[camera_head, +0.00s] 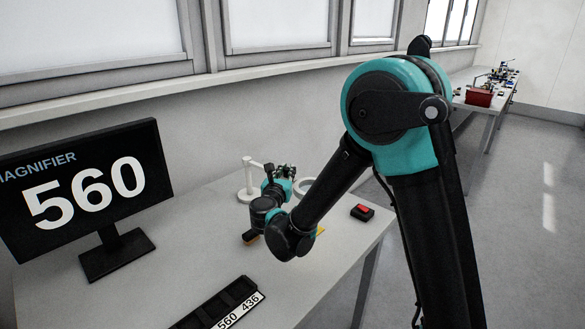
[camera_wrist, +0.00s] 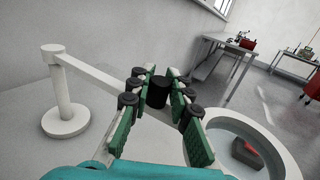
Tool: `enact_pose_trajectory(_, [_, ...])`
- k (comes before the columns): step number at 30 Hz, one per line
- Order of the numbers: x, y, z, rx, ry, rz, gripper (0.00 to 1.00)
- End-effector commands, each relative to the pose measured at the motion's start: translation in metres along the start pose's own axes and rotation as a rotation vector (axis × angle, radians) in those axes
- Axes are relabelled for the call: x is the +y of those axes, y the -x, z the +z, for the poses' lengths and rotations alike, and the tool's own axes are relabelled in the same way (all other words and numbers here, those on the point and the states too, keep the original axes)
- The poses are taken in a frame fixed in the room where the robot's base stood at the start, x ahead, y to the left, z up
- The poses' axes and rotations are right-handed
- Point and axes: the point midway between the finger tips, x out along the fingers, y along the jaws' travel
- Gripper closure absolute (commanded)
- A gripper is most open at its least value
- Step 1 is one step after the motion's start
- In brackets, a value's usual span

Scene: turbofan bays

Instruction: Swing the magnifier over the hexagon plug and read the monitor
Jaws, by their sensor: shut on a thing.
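The white magnifier has a round post (camera_head: 248,180) on the table and an arm ending in a white ring (camera_head: 305,187). In the wrist view the post (camera_wrist: 66,110) stands left and the ring (camera_wrist: 279,146) lies right. My gripper (camera_head: 284,172) is at the magnifier arm between them. In the wrist view my gripper (camera_wrist: 157,95) is shut on a black knob (camera_wrist: 158,90) on that arm. The monitor (camera_head: 85,190) shows "MAGNIFIER" and "560". I cannot make out which thing is the hexagon plug.
A black tray (camera_head: 203,314) with labels "560" and "436" lies at the table's front. A black block with a red top (camera_head: 362,212) lies right of my gripper; a similar block (camera_wrist: 247,153) shows through the ring. An orange-brown block (camera_head: 250,237) is partly hidden by my arm.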

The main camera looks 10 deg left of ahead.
Motion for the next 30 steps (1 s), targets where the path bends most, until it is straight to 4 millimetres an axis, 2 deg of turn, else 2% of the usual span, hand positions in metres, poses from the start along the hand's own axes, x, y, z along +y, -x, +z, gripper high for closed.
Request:
enact_pose_trajectory(7, [0.0050, 0.0097, 0.0000, 0.000, 0.000, -0.058, 1.00])
enact_pose_trajectory(21, [0.0065, 0.0128, -0.0005, 0.001, 0.000, -0.066, 1.00])
enact_pose_trajectory(22, [0.0066, 0.0129, -0.0005, 0.001, 0.000, -0.066, 0.78])
enact_pose_trajectory(27, [0.0064, 0.0122, -0.0003, 0.001, 0.000, -0.067, 0.59])
enact_pose_trajectory(30, [0.0062, 0.0119, -0.0002, 0.000, 0.000, -0.067, 0.59])
